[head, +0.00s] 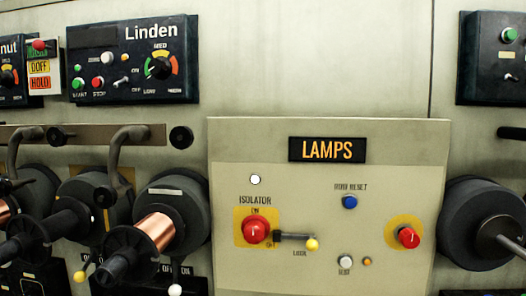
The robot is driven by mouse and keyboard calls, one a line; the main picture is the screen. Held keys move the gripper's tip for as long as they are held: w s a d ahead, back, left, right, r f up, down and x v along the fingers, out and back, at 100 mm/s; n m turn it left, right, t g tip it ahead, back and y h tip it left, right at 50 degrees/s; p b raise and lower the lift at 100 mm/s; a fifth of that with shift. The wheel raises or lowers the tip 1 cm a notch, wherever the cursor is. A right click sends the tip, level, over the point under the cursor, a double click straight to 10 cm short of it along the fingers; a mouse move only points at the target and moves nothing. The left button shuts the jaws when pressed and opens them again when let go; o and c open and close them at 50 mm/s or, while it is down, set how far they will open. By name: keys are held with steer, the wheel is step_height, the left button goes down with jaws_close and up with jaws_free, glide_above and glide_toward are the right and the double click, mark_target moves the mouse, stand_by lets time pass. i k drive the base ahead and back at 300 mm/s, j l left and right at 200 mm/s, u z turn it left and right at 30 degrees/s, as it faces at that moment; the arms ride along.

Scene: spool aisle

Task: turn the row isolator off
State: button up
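The isolator (257,231) is a round red knob on a yellow square plate, on the left of a beige panel titled LAMPS (326,150). ON is printed above the knob and OFF at its lower right. Which mark the knob points to is too small to tell for sure. A lever with a yellow ball end (312,244) lies roughly level just right of the knob, with LOCK printed below it. Its dark inner end sits close to the knob's right side, by the OFF mark. A white round lamp (255,180) is above the isolator. My gripper is not in view.
The same panel bears a blue button (350,202), a white button (345,261) and another red knob (408,237) on yellow. Copper-wound (155,232) and dark spools jut out at the left; a dark spool (482,222) is at the right. The Linden control box (132,60) is upper left.

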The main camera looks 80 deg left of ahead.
mark_target(255, 228)
steer(key=u, duration=2.45)
steer(key=k+j, duration=0.15)
steer(key=k, duration=0.35)
